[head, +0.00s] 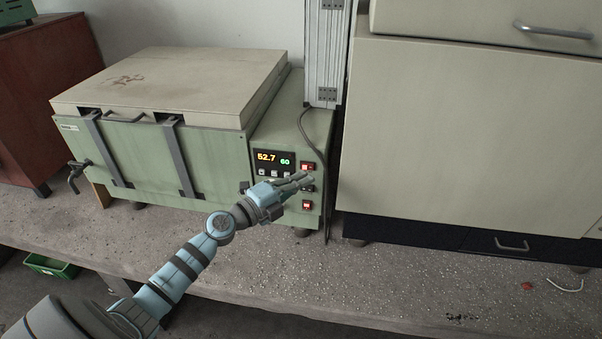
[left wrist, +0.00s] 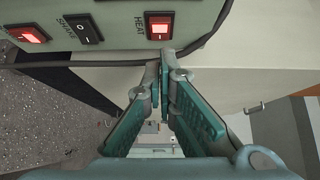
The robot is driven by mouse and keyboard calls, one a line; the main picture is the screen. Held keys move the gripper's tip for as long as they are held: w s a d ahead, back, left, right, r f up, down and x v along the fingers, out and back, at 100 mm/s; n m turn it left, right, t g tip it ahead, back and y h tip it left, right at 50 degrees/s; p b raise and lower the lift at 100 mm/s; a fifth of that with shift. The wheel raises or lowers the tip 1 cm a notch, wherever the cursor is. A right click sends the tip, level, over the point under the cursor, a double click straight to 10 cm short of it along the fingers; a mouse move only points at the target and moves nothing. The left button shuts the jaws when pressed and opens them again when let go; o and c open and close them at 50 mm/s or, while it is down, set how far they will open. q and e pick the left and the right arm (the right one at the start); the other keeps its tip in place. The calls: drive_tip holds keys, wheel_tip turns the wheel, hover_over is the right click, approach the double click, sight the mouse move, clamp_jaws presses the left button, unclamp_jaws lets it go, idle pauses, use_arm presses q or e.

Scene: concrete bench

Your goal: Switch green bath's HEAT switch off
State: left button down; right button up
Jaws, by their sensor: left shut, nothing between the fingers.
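The green bath (head: 150,160) stands on the bench with its pale lid down. Its control panel at the right end has a lit display (head: 273,158) and a column of three switches. The HEAT switch (head: 307,166) is the top one and glows red; it shows in the left wrist view (left wrist: 160,26) with its label beside it. My left gripper (head: 308,179) is shut and empty, its fingertips in front of the panel close to HEAT. Contact cannot be told. The fingertips (left wrist: 165,68) appear below HEAT in the left wrist view. My right gripper is out of view.
The dark SHAKE switch (left wrist: 85,28) and another red-lit switch (left wrist: 28,34) sit beside HEAT in the wrist view. A grey cable (head: 325,150) hangs right of the panel. A large beige cabinet (head: 460,130) stands to the right. The bench front (head: 420,280) is mostly clear.

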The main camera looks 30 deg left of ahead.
use_arm(q)
drive_tip(key=shift+w+a+f, duration=0.15)
drive_tip(key=shift+w+a, duration=0.4)
drive_tip(key=shift+w, duration=0.15)
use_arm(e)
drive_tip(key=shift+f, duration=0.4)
